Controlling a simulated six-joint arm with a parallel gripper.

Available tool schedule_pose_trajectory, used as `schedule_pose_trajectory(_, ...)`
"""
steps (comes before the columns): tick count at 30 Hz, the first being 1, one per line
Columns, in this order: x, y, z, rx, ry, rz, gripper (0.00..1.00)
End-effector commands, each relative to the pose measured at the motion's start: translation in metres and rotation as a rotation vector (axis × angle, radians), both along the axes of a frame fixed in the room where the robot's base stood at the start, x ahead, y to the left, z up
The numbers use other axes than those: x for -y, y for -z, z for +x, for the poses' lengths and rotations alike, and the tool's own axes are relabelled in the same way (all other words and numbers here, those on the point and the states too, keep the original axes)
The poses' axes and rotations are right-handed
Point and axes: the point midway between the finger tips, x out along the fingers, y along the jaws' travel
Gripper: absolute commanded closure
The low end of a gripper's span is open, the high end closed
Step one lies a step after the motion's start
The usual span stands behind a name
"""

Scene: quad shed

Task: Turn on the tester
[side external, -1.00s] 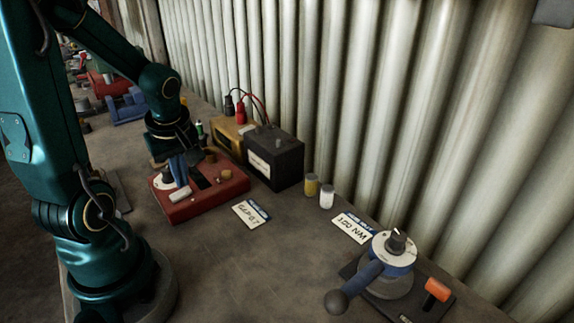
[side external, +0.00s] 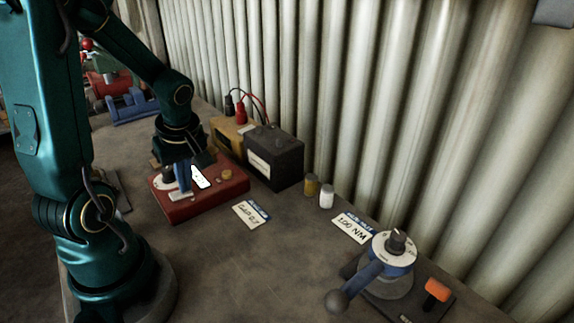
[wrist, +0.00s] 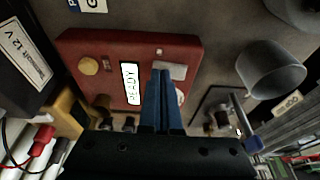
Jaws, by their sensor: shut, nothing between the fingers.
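The tester is a red box (side external: 208,207) on the bench below my gripper. Its display (side external: 201,177) is lit white, and in the wrist view the display (wrist: 131,84) reads READY. A pale rectangular piece (wrist: 172,71) lies on the box's top, right at my fingertips. A brass-coloured knob (wrist: 89,66) sits on the other side of the display. My gripper (side external: 184,192) points down with its blue fingers shut and empty, over the pale piece; in the wrist view its fingers (wrist: 161,72) are together. Whether the tips touch the piece cannot be told.
A black battery (side external: 275,160) with red and black leads and a yellow box (side external: 226,135) stand behind the tester. Two small jars (side external: 319,193), cards and a dial device with a ball-ended lever (side external: 392,250) are to the right.

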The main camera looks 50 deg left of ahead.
Motion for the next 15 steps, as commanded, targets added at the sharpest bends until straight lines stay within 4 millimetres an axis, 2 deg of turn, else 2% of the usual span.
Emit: schedule_pose_trajectory(15,0.0,-0.003,-0.016,-0.002,-0.001,-0.001,1.0)
